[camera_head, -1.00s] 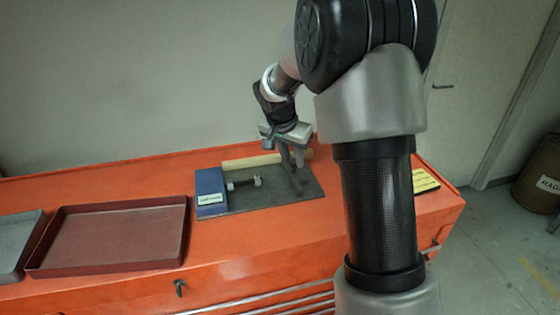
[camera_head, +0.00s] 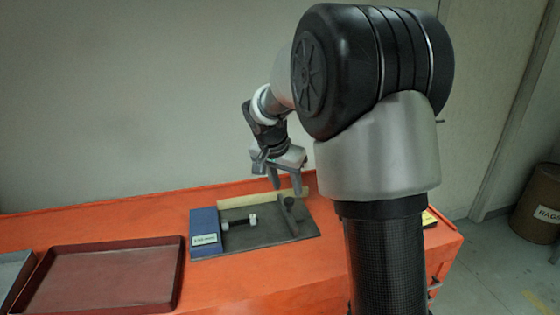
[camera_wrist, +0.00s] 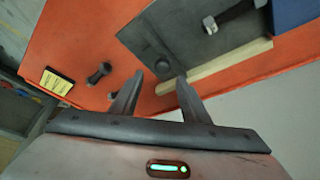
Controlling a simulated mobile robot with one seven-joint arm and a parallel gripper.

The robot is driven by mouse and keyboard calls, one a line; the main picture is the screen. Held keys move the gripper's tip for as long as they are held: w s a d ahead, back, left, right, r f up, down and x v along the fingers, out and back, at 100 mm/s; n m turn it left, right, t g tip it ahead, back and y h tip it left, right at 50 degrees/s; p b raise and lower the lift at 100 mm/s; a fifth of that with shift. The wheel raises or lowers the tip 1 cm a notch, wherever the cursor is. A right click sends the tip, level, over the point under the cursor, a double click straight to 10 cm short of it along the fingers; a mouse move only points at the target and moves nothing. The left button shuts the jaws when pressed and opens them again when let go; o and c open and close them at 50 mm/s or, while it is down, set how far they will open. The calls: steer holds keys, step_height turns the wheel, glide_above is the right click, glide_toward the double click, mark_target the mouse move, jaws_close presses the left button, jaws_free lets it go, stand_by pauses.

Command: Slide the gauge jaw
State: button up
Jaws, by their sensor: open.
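The gauge is a dark base plate (camera_head: 262,235) with a blue block (camera_head: 205,232) at its left end. The gauge jaw (camera_head: 289,217) is a dark upright bar with a round knob, toward the plate's right end. A bolt (camera_head: 238,222) lies between block and jaw, with a gap before the jaw. My gripper (camera_head: 286,188) is open and empty above the jaw, apart from it. In the wrist view my fingertips (camera_wrist: 162,77) are parted near the jaw (camera_wrist: 151,58), and the bolt (camera_wrist: 230,17) is at the top.
A pale wooden strip (camera_head: 240,200) runs behind the plate along the wall side. A dark red tray (camera_head: 105,279) stands left on the orange bench (camera_head: 225,290). Loose bolts (camera_wrist: 98,74) and a yellow label (camera_wrist: 57,82) lie beyond the plate's jaw end.

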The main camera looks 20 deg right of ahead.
steer(key=v, duration=1.2)
